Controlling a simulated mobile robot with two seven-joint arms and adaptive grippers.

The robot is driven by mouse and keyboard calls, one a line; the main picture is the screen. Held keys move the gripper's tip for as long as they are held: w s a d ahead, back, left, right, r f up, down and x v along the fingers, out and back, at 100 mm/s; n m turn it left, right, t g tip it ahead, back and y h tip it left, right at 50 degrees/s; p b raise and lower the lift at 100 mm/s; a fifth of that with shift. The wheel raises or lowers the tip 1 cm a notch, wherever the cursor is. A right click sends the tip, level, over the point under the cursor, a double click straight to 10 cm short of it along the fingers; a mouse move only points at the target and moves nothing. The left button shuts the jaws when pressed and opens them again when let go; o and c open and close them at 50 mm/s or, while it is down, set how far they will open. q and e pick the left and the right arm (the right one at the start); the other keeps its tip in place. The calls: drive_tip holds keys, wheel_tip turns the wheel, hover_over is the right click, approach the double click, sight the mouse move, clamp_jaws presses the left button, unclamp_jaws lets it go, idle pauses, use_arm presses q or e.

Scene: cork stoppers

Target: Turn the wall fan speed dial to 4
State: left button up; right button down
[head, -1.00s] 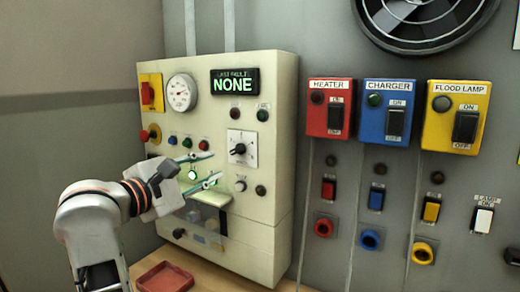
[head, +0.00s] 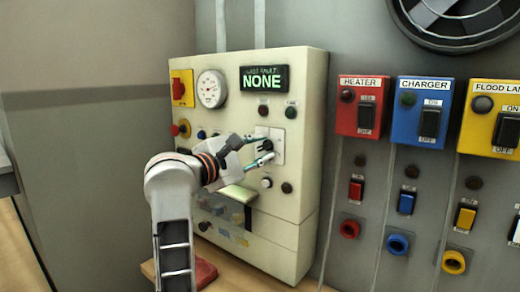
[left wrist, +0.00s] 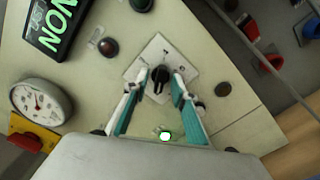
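The dial (left wrist: 160,74) is a black knob on a white square plate (left wrist: 148,56) on the cream control panel. In the head view the plate (head: 278,142) shows behind my left gripper (head: 266,150), and the knob is mostly covered by the fingers. In the left wrist view my left gripper (left wrist: 160,84) is open, with one teal-padded finger on each side of the knob. Small gaps seem to remain between the fingertips and the knob; whether they touch is unclear. The plate's markings are too small to read. My right gripper is not in view.
The fan (head: 460,22) is on the wall at top right. A gauge (head: 211,88), a "NONE" display (head: 264,79) and several buttons surround the dial. A small knob (head: 266,183) sits below it. Red heater (head: 361,105) and blue charger (head: 423,110) boxes are to the right.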

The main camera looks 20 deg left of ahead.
use_arm(q)
clamp_jaws()
